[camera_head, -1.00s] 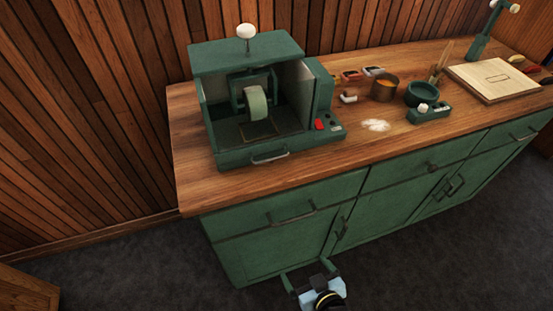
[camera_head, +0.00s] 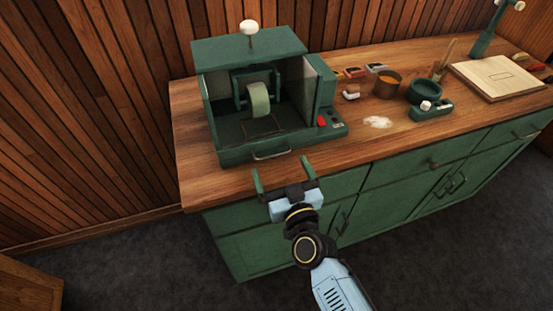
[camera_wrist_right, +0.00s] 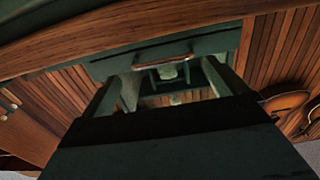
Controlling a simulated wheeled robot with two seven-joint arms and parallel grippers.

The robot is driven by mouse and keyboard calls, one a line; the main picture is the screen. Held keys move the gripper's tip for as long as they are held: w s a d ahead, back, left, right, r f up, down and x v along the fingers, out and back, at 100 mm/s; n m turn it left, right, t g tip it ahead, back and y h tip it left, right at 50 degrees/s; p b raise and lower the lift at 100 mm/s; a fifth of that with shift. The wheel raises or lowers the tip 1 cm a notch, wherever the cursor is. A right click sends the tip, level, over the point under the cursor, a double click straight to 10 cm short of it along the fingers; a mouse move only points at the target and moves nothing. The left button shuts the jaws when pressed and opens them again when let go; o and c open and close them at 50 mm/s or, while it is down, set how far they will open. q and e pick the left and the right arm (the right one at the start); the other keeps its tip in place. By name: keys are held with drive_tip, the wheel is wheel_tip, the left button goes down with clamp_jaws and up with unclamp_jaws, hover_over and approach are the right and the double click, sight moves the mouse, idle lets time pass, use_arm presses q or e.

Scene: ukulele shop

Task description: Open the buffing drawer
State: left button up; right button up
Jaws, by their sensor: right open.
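The green buffing machine (camera_head: 222,150) stands on the wooden bench top, with a pale wheel (camera_head: 258,100) inside its open-fronted housing. A metal bar handle (camera_head: 272,155) is on its low front face, which looks closed. My right gripper (camera_head: 281,174) is open and empty, its two green fingers pointing toward the machine just in front of this handle, apart from it. In the right wrist view a handle bar (camera_wrist_right: 165,62) shows between and beyond the fingers. The bench drawer below is partly hidden by my right gripper. My left gripper is not in view.
The wooden bench top (camera_head: 340,160) carries a red button panel, a copper pot (camera_head: 387,85), a green bowl (camera_head: 424,92), white powder (camera_head: 377,122) and a pale board (camera_head: 497,80) to the right. Green bench drawers and doors (camera_head: 385,205) lie below. Dark floor is clear in front.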

drive_tip(key=shift+x, duration=1.95)
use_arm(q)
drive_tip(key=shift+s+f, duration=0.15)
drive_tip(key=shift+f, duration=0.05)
